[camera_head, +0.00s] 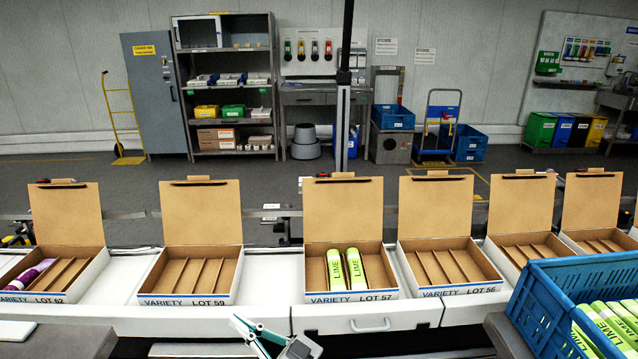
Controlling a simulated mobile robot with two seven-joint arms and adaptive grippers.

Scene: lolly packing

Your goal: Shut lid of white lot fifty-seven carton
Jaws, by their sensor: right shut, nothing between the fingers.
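The white lot fifty-seven carton (352,297) stands on the conveyor in the middle of the camera_head view. Its brown lid (343,213) is up, leaning slightly back. Two green lime tubes (346,269) lie side by side in its middle compartments; the outer compartments look empty. My right gripper (243,325) shows at the bottom edge, in front of and left of this carton, apart from it. It is shut and empty. Its arm is mostly cut off by the frame. My left gripper is not in view.
Open cartons stand on both sides: lot 59 (186,299) to the left, lot 56 (460,290) close on the right. The far-left carton holds a purple tube (30,275). A blue crate (535,306) of green tubes fills the lower right. Bare conveyor (272,277) shows left of lot 57.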

